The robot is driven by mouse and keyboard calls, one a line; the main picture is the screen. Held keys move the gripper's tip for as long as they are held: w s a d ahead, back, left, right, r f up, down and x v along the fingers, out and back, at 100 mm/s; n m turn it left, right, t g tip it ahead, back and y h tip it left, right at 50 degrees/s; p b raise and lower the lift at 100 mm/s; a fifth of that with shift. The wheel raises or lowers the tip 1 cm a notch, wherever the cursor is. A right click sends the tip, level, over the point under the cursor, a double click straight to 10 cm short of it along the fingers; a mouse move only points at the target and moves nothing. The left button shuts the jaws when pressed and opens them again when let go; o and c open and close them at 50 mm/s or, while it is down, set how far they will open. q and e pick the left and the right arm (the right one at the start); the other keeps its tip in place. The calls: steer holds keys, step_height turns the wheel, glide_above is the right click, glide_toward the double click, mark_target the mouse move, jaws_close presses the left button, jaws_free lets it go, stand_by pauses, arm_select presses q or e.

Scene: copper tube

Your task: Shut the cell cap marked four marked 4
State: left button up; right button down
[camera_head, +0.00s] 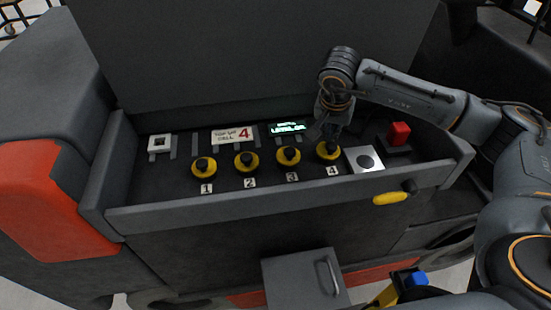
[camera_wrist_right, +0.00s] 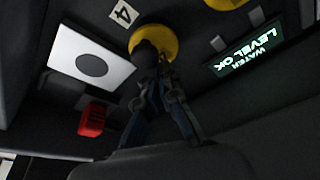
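The yellow cell cap with a black knob marked 4 (camera_head: 328,151) is the rightmost of the row in the head view. My right gripper (camera_head: 326,132) is directly above it, pointing down. In the right wrist view the yellow cap (camera_wrist_right: 160,40) lies behind the fingertips (camera_wrist_right: 150,62), which are close together at its black knob. I cannot tell whether the fingers grip the knob or only touch it. The label 4 (camera_wrist_right: 124,13) is beside the cap. My left gripper is not in view.
Caps 1 (camera_head: 203,168), 2 (camera_head: 246,161) and 3 (camera_head: 289,155) stand left of it. A white plate with a grey disc (camera_head: 364,160) and a red block (camera_head: 399,133) are close on the right. A lit display (camera_head: 288,128) reads water level OK. A raised front rim (camera_head: 270,208) borders the tray.

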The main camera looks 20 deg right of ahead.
steer(key=shift+s+a+r, duration=0.2)
steer(key=shift+r, duration=0.4)
steer(key=p+v, duration=0.1)
steer(key=v, duration=0.2)
steer(key=shift+s+r+p, duration=0.1)
steer(key=shift+s+p, duration=0.2)
steer(key=shift+p, duration=0.05)
steer(key=shift+w+r, duration=0.1)
steer(key=shift+r, duration=0.2)
steer(key=shift+w+d+r+p, duration=0.25)
steer(key=shift+w+r+p, duration=0.1)
steer(key=shift+r+p, duration=0.2)
steer(key=shift+r, duration=0.25)
steer(key=shift+r+p, duration=0.4)
steer(key=shift+p, duration=0.05)
steer(key=shift+s+r, duration=0.15)
steer(key=shift+r, duration=0.15)
steer(key=shift+a, duration=0.1)
steer(key=shift+f, duration=0.1)
